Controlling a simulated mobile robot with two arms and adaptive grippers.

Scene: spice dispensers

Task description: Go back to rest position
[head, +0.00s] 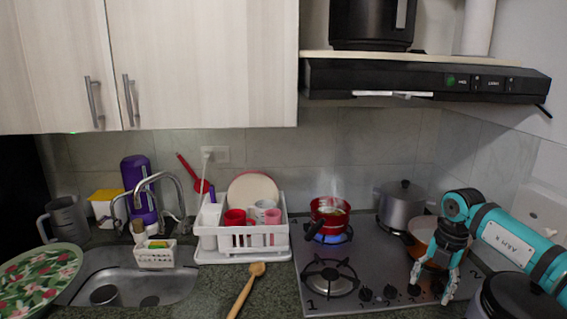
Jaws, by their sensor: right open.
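My right gripper (432,283) hangs pointing down over the front right of the stove (384,260), at the end of the teal arm that comes in from the right. Its fingers are apart and nothing shows between them. A pan (424,229) is just behind it and partly hidden by it. A red pot (329,217) with food in it stands on the lit back left burner, to the left of the gripper and apart from it. My left gripper is not in the head view. No spice dispenser can be made out clearly.
A lidded grey pot (402,207) stands at the back right of the stove. A dark lidded pot (512,298) is at the bottom right, close to my arm. A white dish rack (241,240) and a wooden spoon (245,291) lie left of the stove. The range hood (420,79) hangs above.

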